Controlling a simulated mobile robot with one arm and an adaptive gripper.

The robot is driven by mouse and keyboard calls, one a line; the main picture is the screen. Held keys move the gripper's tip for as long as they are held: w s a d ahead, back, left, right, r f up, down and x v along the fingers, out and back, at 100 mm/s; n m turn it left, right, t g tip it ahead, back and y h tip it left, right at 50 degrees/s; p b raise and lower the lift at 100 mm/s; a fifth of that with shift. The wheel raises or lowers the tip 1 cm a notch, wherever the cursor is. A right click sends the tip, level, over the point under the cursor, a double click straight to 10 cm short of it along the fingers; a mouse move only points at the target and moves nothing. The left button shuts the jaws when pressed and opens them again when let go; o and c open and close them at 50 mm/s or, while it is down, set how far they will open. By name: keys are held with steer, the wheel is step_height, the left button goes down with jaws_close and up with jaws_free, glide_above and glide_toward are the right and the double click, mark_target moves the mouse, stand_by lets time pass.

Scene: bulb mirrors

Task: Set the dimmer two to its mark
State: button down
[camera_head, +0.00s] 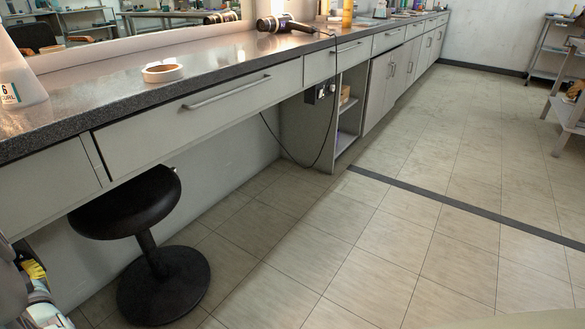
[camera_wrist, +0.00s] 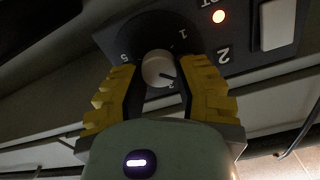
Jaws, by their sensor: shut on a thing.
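The dimmer's pale round knob (camera_wrist: 156,67) sits on a dark panel (camera_wrist: 192,28) in the wrist view. The dial around it shows a 1 and a 5, with another numeral partly hidden below. A dark pointer line on the knob points to the lower right, toward that numeral. A large 2 is printed beside the dial. My gripper (camera_wrist: 158,84) has its yellow-padded fingers on either side of the knob, shut on it. In the head view, part of my gripper shows at the lower left edge; the dimmer is not visible there. I cannot make out a separate target mark.
In the head view, a black stool (camera_head: 140,225) stands under the grey counter (camera_head: 110,95). A tape roll (camera_head: 163,72) and hair dryer (camera_head: 285,24) lie on top. The tiled floor at right is open.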

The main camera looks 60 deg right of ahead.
steer(key=shift+f+n+p, duration=0.1)
steer(key=shift+n+p, duration=0.55)
steer(key=shift+n, duration=0.55)
steer(key=c, duration=0.6)
jaws_free()
steer(key=s, duration=1.2)
